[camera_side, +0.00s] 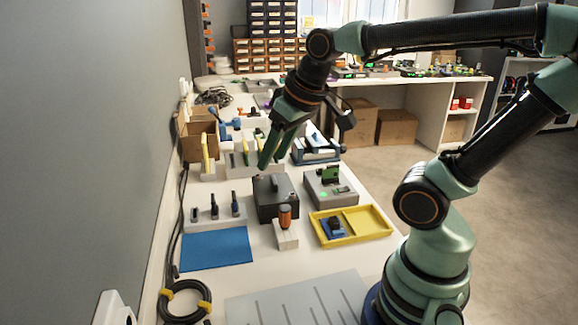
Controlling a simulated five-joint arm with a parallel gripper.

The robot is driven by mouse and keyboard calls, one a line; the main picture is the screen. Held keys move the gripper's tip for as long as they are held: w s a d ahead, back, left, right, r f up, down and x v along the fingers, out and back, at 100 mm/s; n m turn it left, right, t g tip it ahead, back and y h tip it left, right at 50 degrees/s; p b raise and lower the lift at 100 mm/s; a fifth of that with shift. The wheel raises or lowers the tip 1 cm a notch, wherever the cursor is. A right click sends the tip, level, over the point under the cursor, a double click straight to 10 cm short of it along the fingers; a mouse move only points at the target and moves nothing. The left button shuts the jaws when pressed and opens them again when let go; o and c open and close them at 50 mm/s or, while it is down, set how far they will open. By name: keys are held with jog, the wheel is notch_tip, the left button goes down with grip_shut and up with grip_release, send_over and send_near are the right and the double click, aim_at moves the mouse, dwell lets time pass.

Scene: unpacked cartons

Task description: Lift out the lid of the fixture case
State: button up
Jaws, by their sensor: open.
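A dark grey box (277,205) with a raised handle on its top stands in the middle of the bench and looks like the fixture case. Its lid (268,188) appears to sit flat on it. My gripper (268,162) hangs just above and behind the box, pointing down. It is open and empty, and its fingers are apart from the handle. The gap between the fingers is hard to make out from this side.
A screwdriver with an orange handle (285,216) stands in a white block in front of the box. A yellow tray (362,222) and a grey fixture with a green part (330,176) are to the right. A blue mat (215,249) lies clear at front left.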

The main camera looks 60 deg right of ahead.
jog(key=w+d+m+g, duration=0.3)
jog(key=w+d+m, duration=0.1)
jog(key=w+d, duration=0.4)
jog(key=m+g, duration=0.2)
jog(key=m, duration=0.2)
send_over(274, 180)
jog(key=f, duration=1.3)
jog(key=shift+s+d+f, duration=0.1)
jog(key=shift+d+f, duration=0.15)
jog(key=shift+f, duration=0.1)
jog(key=shift+a+f, duration=0.2)
jog(key=shift+f, duration=2.5)
grip_shut()
